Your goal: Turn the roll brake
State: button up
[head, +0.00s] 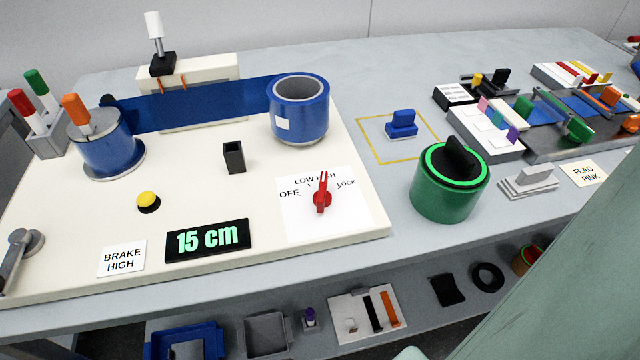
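The roll brake appears to be a red pointer knob (322,196) on a white dial plate (350,220) at the front right of the cream board. The plate is marked OFF, LOW, HIGH and LOCK. The knob's narrow end points up, close to the HIGH marking; its exact setting is hard to tell. A card (122,258) at the board's front reads BRAKE HIGH. A blue band (200,107) runs between a blue roll on the left (108,152) and a blue roll on the right (299,112), behind the knob. My gripper is not in view.
A black display (206,241) reads 15 cm. A yellow button (148,202) and a small black open box (233,157) stand on the board (200,200). A pale green surface covers the lower right corner.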

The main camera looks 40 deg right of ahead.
aim_at(322, 199)
jog(key=k+l+z, duration=0.25)
jog(key=l+z, duration=0.2)
jog(key=l, duration=0.2)
jog(key=l+z, duration=0.25)
jog(key=k+l, duration=0.05)
jog(key=l, duration=0.05)
